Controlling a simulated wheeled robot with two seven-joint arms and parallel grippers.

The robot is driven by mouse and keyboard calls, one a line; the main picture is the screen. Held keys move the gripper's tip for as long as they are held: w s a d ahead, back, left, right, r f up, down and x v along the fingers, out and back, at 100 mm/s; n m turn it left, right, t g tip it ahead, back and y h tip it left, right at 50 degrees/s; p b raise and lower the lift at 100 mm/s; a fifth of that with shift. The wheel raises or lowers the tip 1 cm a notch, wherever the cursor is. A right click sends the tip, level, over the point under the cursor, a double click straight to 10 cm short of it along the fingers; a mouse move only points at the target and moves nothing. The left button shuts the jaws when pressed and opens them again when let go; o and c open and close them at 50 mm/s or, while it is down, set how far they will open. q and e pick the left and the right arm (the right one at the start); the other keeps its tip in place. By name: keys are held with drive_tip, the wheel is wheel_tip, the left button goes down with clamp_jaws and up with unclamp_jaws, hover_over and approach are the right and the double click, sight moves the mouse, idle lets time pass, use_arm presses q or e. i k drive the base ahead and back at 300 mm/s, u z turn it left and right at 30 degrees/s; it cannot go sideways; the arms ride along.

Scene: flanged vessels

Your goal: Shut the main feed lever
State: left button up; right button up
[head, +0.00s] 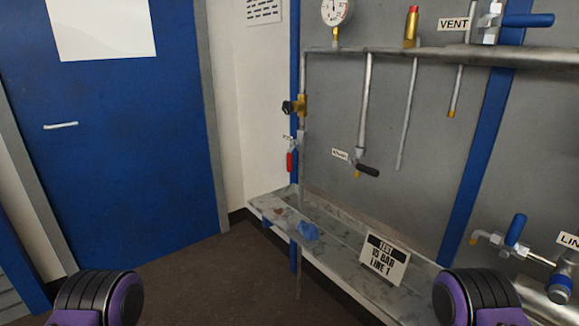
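No label that reads as main feed is legible. A blue lever (528,20) points right beside the VENT label (453,24) at top right. Another blue lever (516,229) stands up, slightly tilted, on a valve at lower right, near a cut-off label starting "LIN" (568,240). A black-handled lever (368,170) slants at a pipe's lower end, its small label unreadable. A red handle (290,162) hangs down at the blue post. Neither gripper shows; only parts of my arms are at the bottom edge.
A gauge (336,11) is above. A blue door (120,130) stands left. The floor (200,275) before the bench is clear.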

sight(288, 154)
drive_tip(key=u, duration=1.05)
drive_tip(key=i, duration=1.1)
drive_tip(key=z, duration=0.05)
